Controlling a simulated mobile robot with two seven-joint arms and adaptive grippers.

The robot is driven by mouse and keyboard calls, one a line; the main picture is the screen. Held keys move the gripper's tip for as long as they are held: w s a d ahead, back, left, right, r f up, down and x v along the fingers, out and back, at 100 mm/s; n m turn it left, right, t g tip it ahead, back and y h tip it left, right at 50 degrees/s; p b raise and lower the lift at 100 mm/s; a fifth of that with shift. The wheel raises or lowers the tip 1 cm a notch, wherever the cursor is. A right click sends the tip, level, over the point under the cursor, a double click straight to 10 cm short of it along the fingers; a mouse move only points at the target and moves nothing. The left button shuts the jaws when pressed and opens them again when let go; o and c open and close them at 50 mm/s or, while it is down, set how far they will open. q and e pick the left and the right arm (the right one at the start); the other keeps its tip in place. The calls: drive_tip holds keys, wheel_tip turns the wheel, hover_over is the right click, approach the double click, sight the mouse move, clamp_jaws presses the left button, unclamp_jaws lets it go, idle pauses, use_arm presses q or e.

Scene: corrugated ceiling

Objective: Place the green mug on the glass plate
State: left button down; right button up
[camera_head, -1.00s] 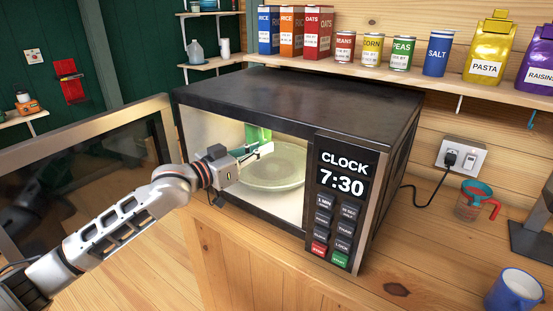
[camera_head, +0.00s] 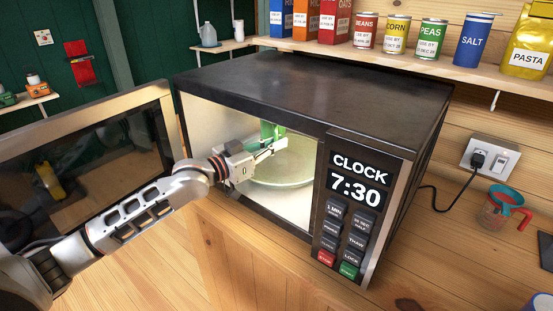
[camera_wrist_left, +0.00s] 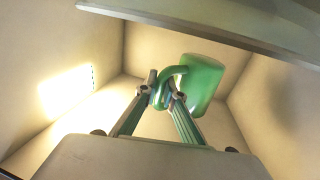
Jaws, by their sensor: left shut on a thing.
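The green mug (camera_head: 267,131) is inside the open microwave (camera_head: 315,95), toward the back. My left gripper (camera_head: 278,146) reaches in through the opening and partly hides the mug. In the left wrist view, the fingers (camera_wrist_left: 161,99) are shut on the handle of the mug (camera_wrist_left: 204,84), whose body is to the right of the fingers. The glass plate (camera_head: 285,178) lies on the microwave floor, below and to the right of the gripper. I cannot tell whether the mug touches the plate. My right gripper is not in view.
The microwave door (camera_head: 85,160) stands open at the left, beside my left arm. The control panel (camera_head: 350,210) borders the opening on the right. A measuring cup (camera_head: 500,212) stands on the counter at the right. A shelf with cans and boxes is above.

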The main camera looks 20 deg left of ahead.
use_arm(q)
drive_tip(key=shift+f, duration=2.3)
drive_tip(key=shift+f, duration=0.1)
drive_tip(key=c, duration=2.2)
unclamp_jaws()
drive_tip(key=shift+f, duration=0.15)
drive_tip(key=shift+o, duration=0.2)
drive_tip(key=shift+r, duration=0.2)
drive_tip(key=v, duration=1.2)
drive_tip(key=shift+f, duration=0.1)
